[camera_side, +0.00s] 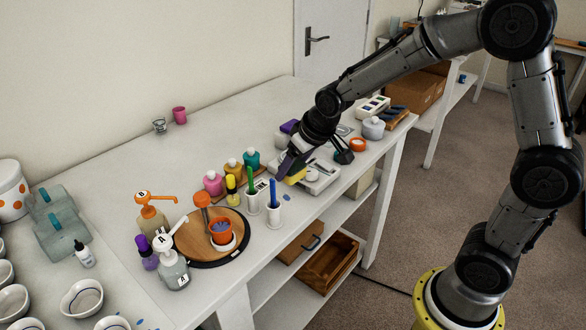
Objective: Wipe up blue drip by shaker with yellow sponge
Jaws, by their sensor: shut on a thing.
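My gripper (291,168) is shut on the yellow sponge (296,177), which shows as a small yellow block under the dark fingers. It is low over the right part of the white table, at the left side of a flat white device (320,182) that may be the shaker. Whether the sponge touches anything is too small to tell. A small blue drip (287,197) lies on the table just in front of the sponge, near the front edge. The fingers hide part of the device.
White holders with a green stick (251,181) and a blue stick (273,192) stand left of the drip. Pink, amber and teal bottles (252,160) stand behind them. An orange cup (221,231) sits on a round wooden board (187,243).

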